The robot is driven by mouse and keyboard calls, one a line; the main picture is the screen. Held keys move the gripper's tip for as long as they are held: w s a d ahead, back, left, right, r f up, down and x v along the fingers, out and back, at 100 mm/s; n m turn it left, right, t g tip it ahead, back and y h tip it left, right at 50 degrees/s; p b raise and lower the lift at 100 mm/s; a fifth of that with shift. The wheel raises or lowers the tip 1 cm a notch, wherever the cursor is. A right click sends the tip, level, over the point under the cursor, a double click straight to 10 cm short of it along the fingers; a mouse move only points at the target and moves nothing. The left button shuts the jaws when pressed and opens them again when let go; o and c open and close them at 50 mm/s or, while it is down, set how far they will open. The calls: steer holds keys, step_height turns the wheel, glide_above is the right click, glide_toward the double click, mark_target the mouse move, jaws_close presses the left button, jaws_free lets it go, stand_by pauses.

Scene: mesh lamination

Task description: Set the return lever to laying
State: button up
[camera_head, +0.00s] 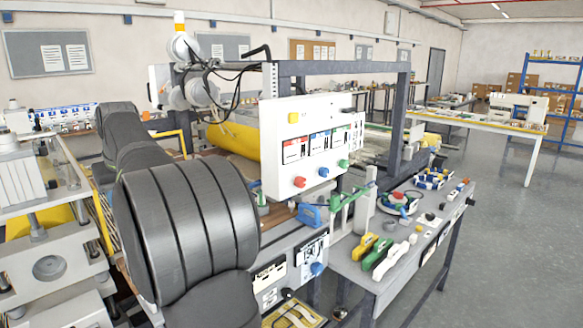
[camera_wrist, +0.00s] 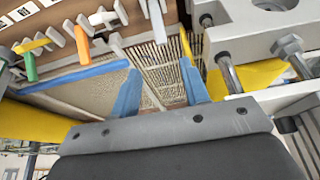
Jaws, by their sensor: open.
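My gripper (camera_wrist: 160,80) shows in the wrist view with its two blue fingers apart and nothing between them. Behind the fingers lies a mesh-like slatted surface (camera_wrist: 165,60). I cannot tell which, if any, is the return lever, and no laying mark is readable. In the head view my arm hides the gripper; a green lever-like part (camera_head: 350,195) stands beside the machine.
A white control panel (camera_head: 308,148) with colored knobs stands mid-machine. A blue-handled tool (camera_head: 310,214) sits below it. A side table (camera_head: 362,270) holds several tools. In the wrist view, metal posts and a block (camera_wrist: 250,35) stand close on the right, and a long blue bar (camera_wrist: 80,76) lies left.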

jaws_close()
steer(key=w+a+f+g+h, duration=0.1)
steer(key=w+a+g+h, duration=0.1)
steer(key=w+a, duration=0.3)
steer(key=f, duration=0.6)
steer(key=a+f, duration=0.1)
steer(key=f, duration=0.3)
steer(key=shift+w, duration=0.35)
